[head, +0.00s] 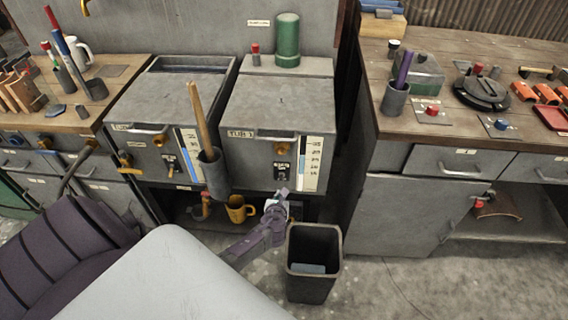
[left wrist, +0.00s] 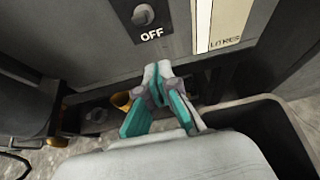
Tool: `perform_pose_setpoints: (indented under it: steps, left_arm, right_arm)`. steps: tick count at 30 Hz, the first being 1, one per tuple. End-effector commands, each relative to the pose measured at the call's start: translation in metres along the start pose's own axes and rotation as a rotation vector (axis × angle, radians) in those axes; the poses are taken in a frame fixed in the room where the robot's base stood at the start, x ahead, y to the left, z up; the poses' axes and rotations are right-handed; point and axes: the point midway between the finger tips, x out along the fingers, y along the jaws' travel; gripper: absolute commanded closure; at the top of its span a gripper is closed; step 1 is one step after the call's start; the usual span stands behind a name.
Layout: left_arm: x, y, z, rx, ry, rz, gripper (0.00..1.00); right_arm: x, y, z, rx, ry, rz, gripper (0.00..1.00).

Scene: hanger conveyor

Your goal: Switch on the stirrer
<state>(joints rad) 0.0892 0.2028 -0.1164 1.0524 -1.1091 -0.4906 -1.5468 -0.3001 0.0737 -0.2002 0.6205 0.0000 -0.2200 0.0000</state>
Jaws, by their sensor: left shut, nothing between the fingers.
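A small switch (head: 282,168) on a dark plate sits low on the front of the right grey tub (head: 250,165), under a small label that I cannot read surely. In the left wrist view a round switch knob (left wrist: 143,15) shows above the word OFF. My left gripper (head: 282,194) is shut and empty, just below the switch and in front of the tub. In the left wrist view its teal-padded fingertips (left wrist: 159,70) meet below the OFF label, apart from the knob. My right gripper is not in view.
A black bin (head: 314,262) stands on the floor right of my left gripper. A yellow mug (head: 238,209) is on the shelf beneath the tubs. A scale strip (head: 312,164) is right of the switch.

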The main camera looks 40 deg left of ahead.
Motion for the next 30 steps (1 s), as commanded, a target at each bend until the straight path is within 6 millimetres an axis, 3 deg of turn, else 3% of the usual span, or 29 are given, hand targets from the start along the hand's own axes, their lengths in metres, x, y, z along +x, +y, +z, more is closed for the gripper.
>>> perform_pose_setpoints:
  steps: [8,15,21,30]
  left_arm:
    - [-0.050,0.001,0.016,0.000,0.001,-0.001,1.00]
    - [-0.085,0.001,0.024,0.000,0.001,0.000,1.00]
    - [-0.095,0.001,0.026,0.000,0.001,0.001,1.00]
    - [-0.095,0.001,0.026,0.000,0.001,0.001,1.00]
  right_arm:
    - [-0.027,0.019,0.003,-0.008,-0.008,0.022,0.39]
    - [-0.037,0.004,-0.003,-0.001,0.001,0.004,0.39]
    - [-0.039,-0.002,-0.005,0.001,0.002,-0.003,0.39]
    - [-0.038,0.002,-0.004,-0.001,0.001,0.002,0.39]
